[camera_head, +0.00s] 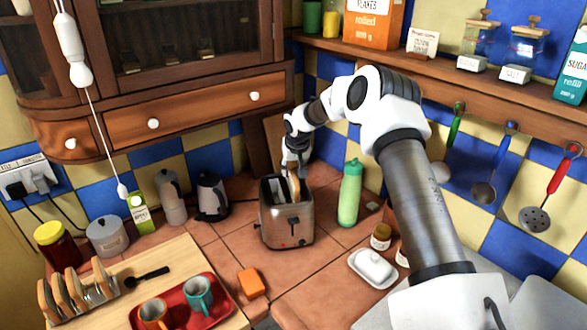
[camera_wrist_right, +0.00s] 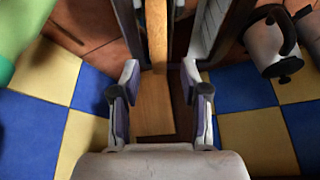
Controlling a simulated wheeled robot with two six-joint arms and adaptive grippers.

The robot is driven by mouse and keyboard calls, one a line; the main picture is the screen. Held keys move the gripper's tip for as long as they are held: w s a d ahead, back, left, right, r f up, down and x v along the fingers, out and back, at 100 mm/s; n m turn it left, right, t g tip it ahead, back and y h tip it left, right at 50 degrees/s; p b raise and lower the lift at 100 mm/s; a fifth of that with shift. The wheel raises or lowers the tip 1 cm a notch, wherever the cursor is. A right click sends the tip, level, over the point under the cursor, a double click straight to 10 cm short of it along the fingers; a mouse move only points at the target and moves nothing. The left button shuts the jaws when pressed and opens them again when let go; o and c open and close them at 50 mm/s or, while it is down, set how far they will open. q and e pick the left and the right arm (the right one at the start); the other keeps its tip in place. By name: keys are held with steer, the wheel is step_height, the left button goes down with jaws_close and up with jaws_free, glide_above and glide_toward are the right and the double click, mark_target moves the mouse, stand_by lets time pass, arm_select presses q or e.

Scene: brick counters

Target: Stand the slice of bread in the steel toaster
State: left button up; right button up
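The steel toaster (camera_head: 287,225) stands on the tiled counter, its two slots facing up. The slice of bread (camera_head: 294,188) stands upright in the toaster's right slot as seen in the head view, with its top edge showing. In the right wrist view the bread (camera_wrist_right: 156,38) is a tan strip between the toaster's slot walls (camera_wrist_right: 205,30). My right gripper (camera_wrist_right: 159,75) is open above the toaster, one finger on each side of the bread's line, with visible gaps. The lower bread is hidden in the slot. My left gripper is not in view.
A green bottle (camera_head: 349,195) stands right of the toaster, a kettle (camera_head: 211,197) to its left. A wooden board (camera_wrist_right: 153,108) is behind the toaster. An orange block (camera_head: 251,283), a butter dish (camera_head: 374,268) and a red tray (camera_head: 213,316) are in front.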

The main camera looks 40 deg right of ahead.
steer(key=v, duration=1.2)
steer(key=shift+w, duration=0.1)
stand_by(0.4)
